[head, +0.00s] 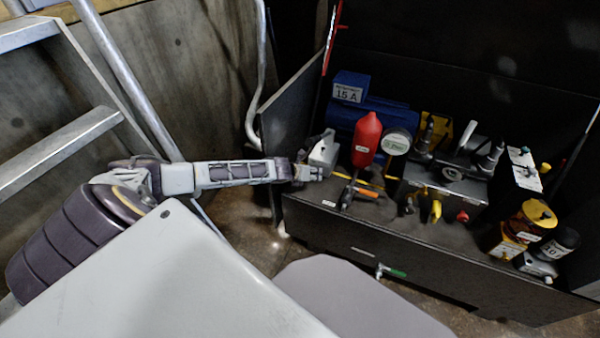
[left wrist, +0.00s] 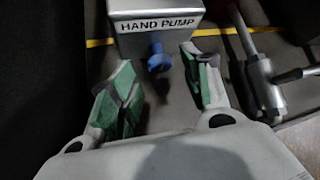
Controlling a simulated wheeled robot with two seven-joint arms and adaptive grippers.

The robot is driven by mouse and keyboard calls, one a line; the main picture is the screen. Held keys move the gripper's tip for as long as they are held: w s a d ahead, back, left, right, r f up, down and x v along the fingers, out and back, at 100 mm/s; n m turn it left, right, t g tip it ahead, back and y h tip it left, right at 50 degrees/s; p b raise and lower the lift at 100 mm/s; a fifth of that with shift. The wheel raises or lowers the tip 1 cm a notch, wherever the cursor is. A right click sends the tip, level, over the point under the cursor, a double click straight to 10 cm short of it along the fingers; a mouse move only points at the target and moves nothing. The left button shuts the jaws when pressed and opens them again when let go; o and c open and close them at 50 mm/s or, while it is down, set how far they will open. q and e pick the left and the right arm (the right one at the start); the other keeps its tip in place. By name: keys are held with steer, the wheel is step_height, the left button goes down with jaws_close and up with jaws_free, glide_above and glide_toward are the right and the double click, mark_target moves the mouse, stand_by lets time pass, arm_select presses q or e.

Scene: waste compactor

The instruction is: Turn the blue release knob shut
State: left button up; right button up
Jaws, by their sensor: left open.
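The blue release knob (left wrist: 159,61) sticks out from the front of a grey block (left wrist: 155,14) labelled HAND PUMP in the left wrist view. My left gripper (left wrist: 159,68) is open, with its green-padded fingers on either side of the knob. The knob lies about midway between the fingertips, with a gap on each side. In the head view my left gripper (head: 311,172) is at the left front of the equipment bay, by the grey pump block (head: 323,151). I cannot make out the knob there. My right gripper is not in view.
A pump handle or lever (left wrist: 263,80) stands right of the gripper in the left wrist view. In the head view a red cylinder (head: 367,138), a blue motor (head: 375,110) and several valves crowd the bay. The dark left side panel (head: 290,115) stands close by.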

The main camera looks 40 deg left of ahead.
arm_select(q)
steer(key=v, duration=0.9)
stand_by(0.4)
steer(key=shift+s+d, duration=0.1)
stand_by(0.5)
